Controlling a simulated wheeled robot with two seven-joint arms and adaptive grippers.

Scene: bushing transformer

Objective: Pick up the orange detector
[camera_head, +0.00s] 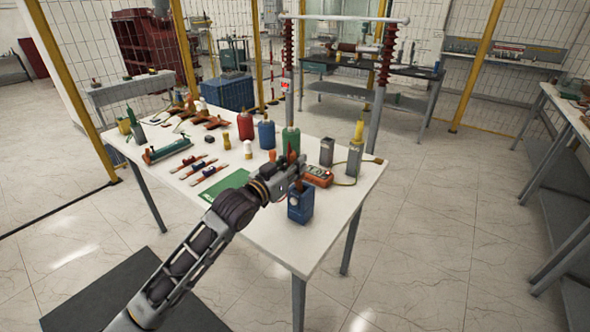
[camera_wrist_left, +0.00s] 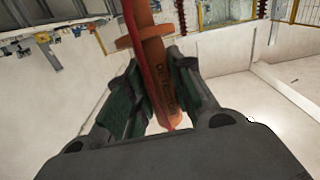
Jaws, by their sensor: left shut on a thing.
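The orange detector (camera_wrist_left: 157,72) stands between the two fingers of my left gripper (camera_wrist_left: 150,100) in the left wrist view, with dark lettering along its side. The fingers are shut on it. In the head view my left gripper (camera_head: 292,178) is over the front right part of the white table, and the upper part of the detector (camera_head: 292,155) shows as a thin orange shape above the fingers. The gripper hides the rest of it there. My right gripper is in neither view.
A blue box (camera_head: 300,204) stands just below the gripper near the table's (camera_head: 262,228) front edge. An orange meter (camera_head: 318,176) lies to the right. Red (camera_head: 245,125), blue (camera_head: 266,133) and green (camera_head: 290,139) bottles stand behind. A green mat (camera_head: 226,186) lies left.

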